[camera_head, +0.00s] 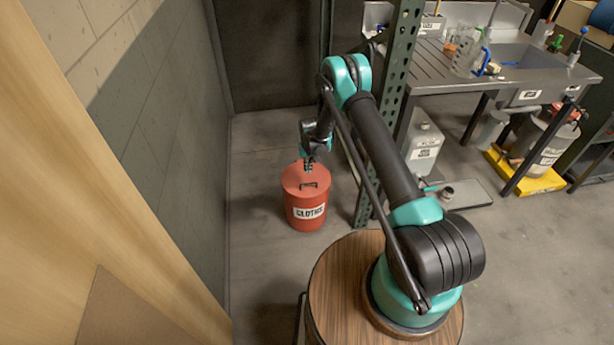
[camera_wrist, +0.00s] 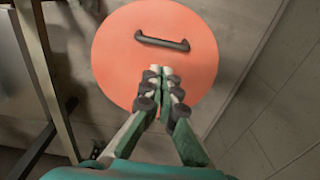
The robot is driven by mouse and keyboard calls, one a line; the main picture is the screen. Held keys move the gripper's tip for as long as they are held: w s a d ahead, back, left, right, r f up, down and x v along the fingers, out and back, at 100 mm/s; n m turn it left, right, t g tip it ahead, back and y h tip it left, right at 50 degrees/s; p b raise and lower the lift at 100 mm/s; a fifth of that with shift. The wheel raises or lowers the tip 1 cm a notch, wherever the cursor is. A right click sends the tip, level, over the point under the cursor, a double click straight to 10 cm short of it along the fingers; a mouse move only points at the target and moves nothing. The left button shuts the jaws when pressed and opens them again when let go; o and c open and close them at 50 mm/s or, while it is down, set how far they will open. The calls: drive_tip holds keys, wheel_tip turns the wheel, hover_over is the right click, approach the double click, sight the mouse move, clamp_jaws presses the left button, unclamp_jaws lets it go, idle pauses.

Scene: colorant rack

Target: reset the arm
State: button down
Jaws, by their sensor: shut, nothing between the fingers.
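My gripper (camera_wrist: 162,72) is shut and empty, with its fingertips together. In the wrist view it is seen over the orange-red lid of a drum (camera_wrist: 120,45), pointing toward the lid's black handle (camera_wrist: 162,41). In the head view my gripper (camera_head: 309,164) hangs down just above the red drum (camera_head: 305,222), which stands on the floor and bears a white label reading "CLOTHES" or similar. The lid is on the drum. I cannot tell whether the fingertips touch the lid.
A grey wall (camera_head: 150,130) and wooden panel (camera_head: 80,180) are at the left. A green perforated post (camera_head: 398,85) stands right of the drum. Behind it is a metal sink bench (camera_head: 425,65) with glassware. A white container (camera_head: 424,145) sits under it. Floor left of the drum is clear.

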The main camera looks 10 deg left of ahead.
wheel_tip(320, 180, up, 8)
drive_tip(key=s, duration=0.1)
drive_tip(key=shift+s+d, duration=0.25)
drive_tip(key=shift+d, duration=0.05)
drive_tip(key=s+d+r+t, duration=0.1)
drive_tip(key=s+d+r, duration=0.35)
drive_tip(key=r, duration=0.35)
drive_tip(key=s+d+r+m, duration=0.1)
drive_tip(key=s+d+r, duration=0.2)
drive_tip(key=d+r, duration=0.4)
drive_tip(key=s+d+r+t, duration=0.1)
drive_tip(key=s+d+r, duration=0.3)
drive_tip(key=r, duration=0.5)
drive_tip(key=s+d+r, duration=0.1)
drive_tip(key=s+d, duration=0.3)
drive_tip(key=s, duration=0.4)
drive_tip(key=s+d+r+m+t, duration=0.1)
drive_tip(key=s+d, duration=0.3)
drive_tip(key=s, duration=0.5)
drive_tip(key=s+d+r+m, duration=0.1)
drive_tip(key=s+d, duration=0.3)
drive_tip(key=s, duration=0.4)
drive_tip(key=shift+s+d+r+t, duration=0.15)
drive_tip(key=shift+d+r+t, duration=0.2)
drive_tip(key=shift+r, duration=0.5)
